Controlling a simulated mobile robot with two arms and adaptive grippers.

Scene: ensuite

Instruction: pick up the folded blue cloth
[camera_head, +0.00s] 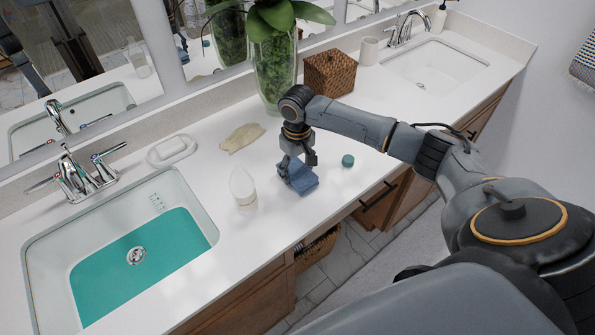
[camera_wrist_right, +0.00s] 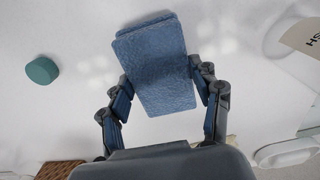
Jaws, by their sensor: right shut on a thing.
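The folded blue cloth (camera_head: 303,181) is at the front middle of the white counter, between the two sinks. My right gripper (camera_head: 297,158) is above it, pointing down, and is shut on it. In the right wrist view the cloth (camera_wrist_right: 160,65) lies between the two fingers, one along each side, with its far end reaching past the fingertips. Its layers show as stacked edges. I cannot tell whether it touches the counter. My left gripper is not in view.
Behind are a beige cloth (camera_head: 241,137), a glass plant vase (camera_head: 275,75) and a wicker box (camera_head: 330,73). The near sink (camera_head: 205,215) holds teal water.

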